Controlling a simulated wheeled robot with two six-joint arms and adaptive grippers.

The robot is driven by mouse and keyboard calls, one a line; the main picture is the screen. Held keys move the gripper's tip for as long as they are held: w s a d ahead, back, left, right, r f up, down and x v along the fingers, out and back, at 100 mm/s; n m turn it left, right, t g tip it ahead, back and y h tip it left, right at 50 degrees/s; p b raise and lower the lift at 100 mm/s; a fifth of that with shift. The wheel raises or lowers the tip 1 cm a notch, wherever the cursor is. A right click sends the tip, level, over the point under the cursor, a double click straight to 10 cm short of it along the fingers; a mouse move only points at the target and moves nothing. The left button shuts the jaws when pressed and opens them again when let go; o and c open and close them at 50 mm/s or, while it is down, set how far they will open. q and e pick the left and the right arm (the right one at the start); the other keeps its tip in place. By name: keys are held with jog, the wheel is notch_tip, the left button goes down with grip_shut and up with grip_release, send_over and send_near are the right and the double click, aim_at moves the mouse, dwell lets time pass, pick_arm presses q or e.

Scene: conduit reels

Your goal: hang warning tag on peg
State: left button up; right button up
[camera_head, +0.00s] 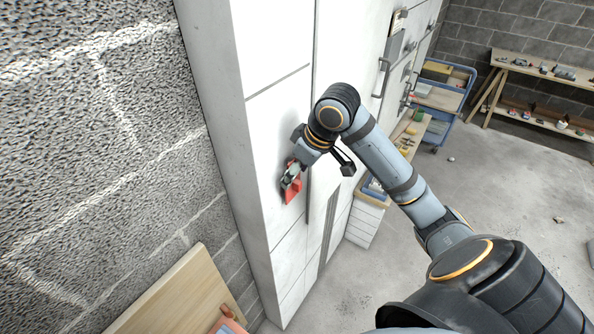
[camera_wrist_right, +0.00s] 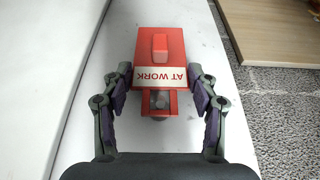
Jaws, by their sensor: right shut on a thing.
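The red warning tag (camera_wrist_right: 161,58) has a white band reading "AT WORK" and a small open frame at its near end. It lies close against the white cabinet face. My right gripper (camera_wrist_right: 160,75) is shut on the tag, with one finger on each side of it. A grey round stub, apparently the peg (camera_wrist_right: 158,101), shows within the tag's open frame; I cannot tell whether the frame is around it or only in front of it. In the head view the tag (camera_head: 294,192) shows below my right gripper (camera_head: 291,175), at the cabinet front. My left gripper is out of view.
The tall white cabinet (camera_head: 285,60) has seams and handles along its front. A rough block wall (camera_head: 90,150) stands at left, with a wooden board (camera_head: 180,298) below. A blue cart (camera_head: 445,90) and a wooden shelf bench (camera_head: 545,72) stand farther back. Grey floor (camera_head: 490,190) is open at right.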

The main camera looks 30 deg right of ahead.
dwell(0.3)
jog(key=o, duration=1.1)
jog(key=v, duration=1.2)
